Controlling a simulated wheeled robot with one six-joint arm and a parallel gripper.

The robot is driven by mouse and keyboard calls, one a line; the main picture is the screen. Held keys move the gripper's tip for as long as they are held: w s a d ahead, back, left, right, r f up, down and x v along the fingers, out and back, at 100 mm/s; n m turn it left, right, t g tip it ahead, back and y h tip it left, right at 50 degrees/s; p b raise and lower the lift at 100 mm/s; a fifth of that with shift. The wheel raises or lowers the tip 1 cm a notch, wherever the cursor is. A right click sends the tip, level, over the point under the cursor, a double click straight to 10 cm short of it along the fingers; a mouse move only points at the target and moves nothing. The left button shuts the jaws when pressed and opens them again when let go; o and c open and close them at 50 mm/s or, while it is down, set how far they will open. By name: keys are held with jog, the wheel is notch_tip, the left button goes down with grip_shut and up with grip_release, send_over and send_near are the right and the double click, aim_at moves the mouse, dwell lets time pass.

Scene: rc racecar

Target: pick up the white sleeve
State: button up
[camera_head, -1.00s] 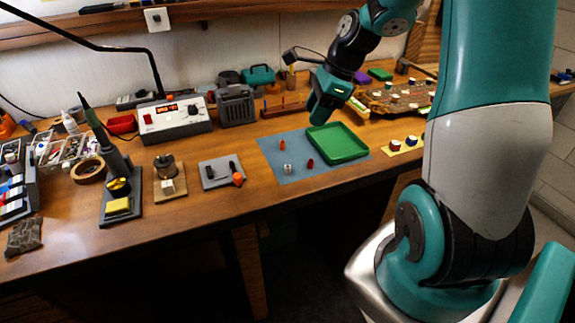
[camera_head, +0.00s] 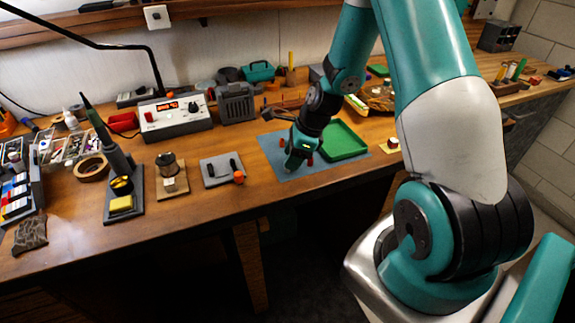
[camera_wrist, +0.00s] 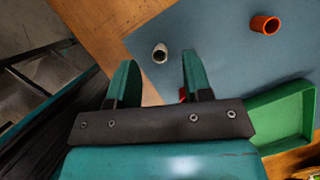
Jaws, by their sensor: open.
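The white sleeve (camera_wrist: 160,53) is a small, short hollow cylinder on the blue-grey mat (camera_wrist: 210,35). In the wrist view it shows just beyond and between the fingertips of my gripper (camera_wrist: 157,60). My gripper is open, with nothing between its fingers. In the head view my gripper (camera_head: 291,170) is low over the left part of the mat and hides the white sleeve. I cannot tell the exact height of the fingertips above the mat.
A red piece (camera_wrist: 183,95) is partly hidden behind my right finger. The green tray (camera_head: 345,143) lies right of my gripper. A grey plate with small tools (camera_head: 222,170) lies to the left.

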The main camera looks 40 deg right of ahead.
jog(key=shift+x, duration=1.25)
grip_shut()
jog(key=shift+r, duration=0.15)
